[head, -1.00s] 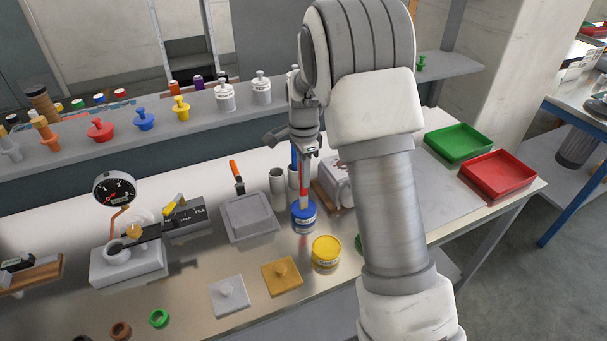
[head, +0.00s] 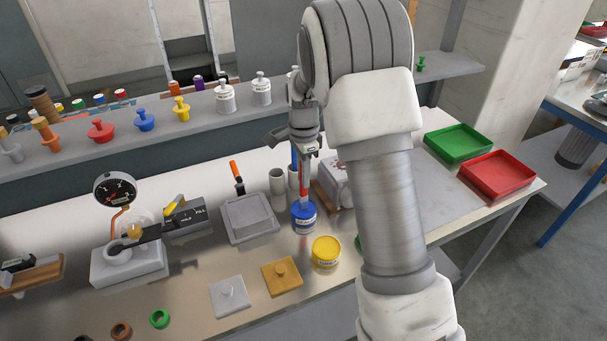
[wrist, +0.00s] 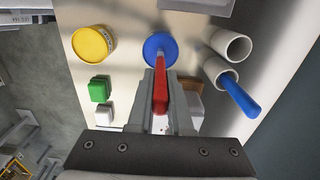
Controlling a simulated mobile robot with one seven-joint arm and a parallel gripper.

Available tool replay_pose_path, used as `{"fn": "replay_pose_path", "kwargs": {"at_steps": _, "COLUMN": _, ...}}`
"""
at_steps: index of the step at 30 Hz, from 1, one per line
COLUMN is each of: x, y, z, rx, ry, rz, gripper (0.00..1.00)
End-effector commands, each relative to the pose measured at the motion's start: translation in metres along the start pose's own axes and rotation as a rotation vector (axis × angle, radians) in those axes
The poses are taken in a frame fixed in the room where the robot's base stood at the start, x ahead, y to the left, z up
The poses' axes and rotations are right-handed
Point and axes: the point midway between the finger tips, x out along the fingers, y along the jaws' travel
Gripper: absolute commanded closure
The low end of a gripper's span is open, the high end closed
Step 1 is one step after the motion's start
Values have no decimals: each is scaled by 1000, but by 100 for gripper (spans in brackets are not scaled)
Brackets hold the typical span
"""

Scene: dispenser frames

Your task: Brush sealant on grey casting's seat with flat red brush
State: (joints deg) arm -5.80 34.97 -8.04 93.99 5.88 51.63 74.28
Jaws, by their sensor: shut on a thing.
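My gripper (wrist: 159,100) is shut on the flat red brush (wrist: 160,92), which hangs head-down. In the head view the brush (head: 303,184) stands over the blue tub (head: 304,220), and its lower end reaches the tub's mouth. The tub also shows in the wrist view (wrist: 152,42). Whether the bristles are in sealant is hidden. A grey square piece with a round raised boss (head: 229,296), which looks like the grey casting, lies flat at the front of the bench, left of the gripper. A similar orange-yellow piece (head: 281,276) lies beside it.
A yellow tub (head: 326,253) stands close in front of the blue one. Upright cups (head: 277,181) stand behind, one holding a blue-handled brush (wrist: 241,97). A grey tray (head: 248,218) and a gauge stand (head: 128,262) are left. Green (head: 459,143) and red trays (head: 498,174) are right.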

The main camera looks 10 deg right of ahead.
Motion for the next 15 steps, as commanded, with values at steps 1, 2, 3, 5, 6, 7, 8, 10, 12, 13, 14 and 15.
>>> {"fn": "replay_pose_path", "kwargs": {"at_steps": 1, "x": -7, "y": 0, "z": 0, "rx": 0, "ry": 0, "rz": -2, "gripper": 100}}
{"fn": "replay_pose_path", "kwargs": {"at_steps": 2, "x": -10, "y": -1, "z": 0, "rx": 0, "ry": 0, "rz": -2, "gripper": 100}}
{"fn": "replay_pose_path", "kwargs": {"at_steps": 3, "x": -14, "y": -1, "z": 0, "rx": 0, "ry": 0, "rz": -3, "gripper": 100}}
{"fn": "replay_pose_path", "kwargs": {"at_steps": 5, "x": -19, "y": -1, "z": 0, "rx": 0, "ry": 0, "rz": -3, "gripper": 100}}
{"fn": "replay_pose_path", "kwargs": {"at_steps": 6, "x": -22, "y": -1, "z": 0, "rx": 0, "ry": 0, "rz": -3, "gripper": 100}}
{"fn": "replay_pose_path", "kwargs": {"at_steps": 7, "x": -25, "y": -1, "z": 0, "rx": 0, "ry": 0, "rz": -3, "gripper": 100}}
{"fn": "replay_pose_path", "kwargs": {"at_steps": 8, "x": -27, "y": -1, "z": 0, "rx": 0, "ry": 0, "rz": -2, "gripper": 100}}
{"fn": "replay_pose_path", "kwargs": {"at_steps": 10, "x": -33, "y": -1, "z": 0, "rx": 0, "ry": 0, "rz": -2, "gripper": 100}}
{"fn": "replay_pose_path", "kwargs": {"at_steps": 12, "x": -38, "y": -1, "z": 0, "rx": 0, "ry": 0, "rz": -2, "gripper": 100}}
{"fn": "replay_pose_path", "kwargs": {"at_steps": 13, "x": -41, "y": -1, "z": 0, "rx": 0, "ry": 0, "rz": -3, "gripper": 100}}
{"fn": "replay_pose_path", "kwargs": {"at_steps": 14, "x": -43, "y": -1, "z": 0, "rx": 0, "ry": 0, "rz": -3, "gripper": 100}}
{"fn": "replay_pose_path", "kwargs": {"at_steps": 15, "x": -47, "y": -1, "z": 0, "rx": 0, "ry": 0, "rz": -3, "gripper": 100}}
